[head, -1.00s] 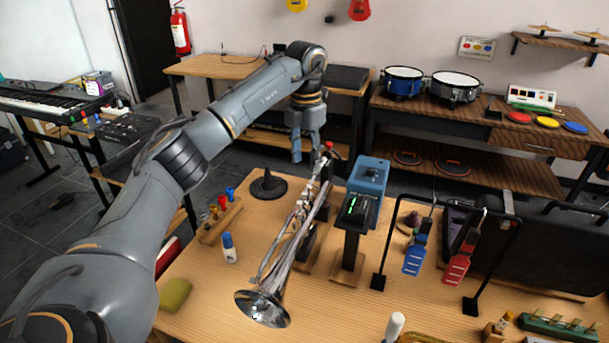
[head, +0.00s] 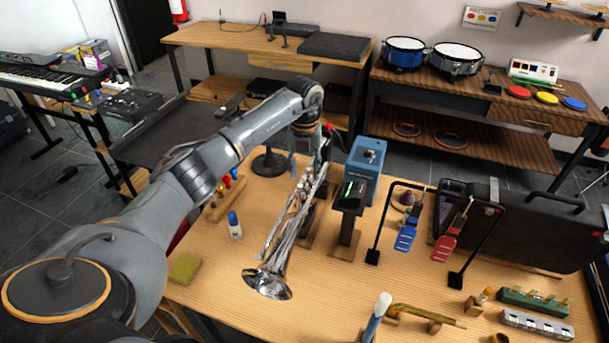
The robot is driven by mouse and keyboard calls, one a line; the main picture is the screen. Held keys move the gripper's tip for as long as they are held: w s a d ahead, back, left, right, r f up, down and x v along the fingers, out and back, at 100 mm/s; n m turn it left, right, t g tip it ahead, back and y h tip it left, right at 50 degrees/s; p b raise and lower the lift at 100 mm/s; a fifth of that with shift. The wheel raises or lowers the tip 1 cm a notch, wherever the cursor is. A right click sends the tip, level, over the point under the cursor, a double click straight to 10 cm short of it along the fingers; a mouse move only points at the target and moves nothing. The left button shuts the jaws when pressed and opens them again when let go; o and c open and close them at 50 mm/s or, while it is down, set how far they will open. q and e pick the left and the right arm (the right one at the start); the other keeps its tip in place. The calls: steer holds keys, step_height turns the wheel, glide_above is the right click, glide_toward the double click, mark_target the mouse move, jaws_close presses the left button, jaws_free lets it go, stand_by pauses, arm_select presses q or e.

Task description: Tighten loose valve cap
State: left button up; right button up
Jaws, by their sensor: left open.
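A silver trumpet (head: 272,248) rests on a stand on the wooden table, its bell toward the front and its valves toward the back. My left gripper (head: 308,158) is open at the far end of the trumpet, close to its valve section. A small red piece (head: 328,127) shows beside the gripper; I cannot tell whether it is the loose valve cap. The gripper partly hides that end of the trumpet. I cannot tell whether the fingers touch anything. My right gripper is not in view.
A black rack (head: 377,220) holds blue and red tags. A blue-capped bottle (head: 235,226), a yellow-green sponge (head: 184,268) and a wooden block with coloured pegs (head: 226,198) lie left.

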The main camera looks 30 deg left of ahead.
mark_target(305, 176)
arm_select(q)
steer(key=shift+f+p, duration=0.35)
steer(key=shift+f, duration=1.65)
jaws_close()
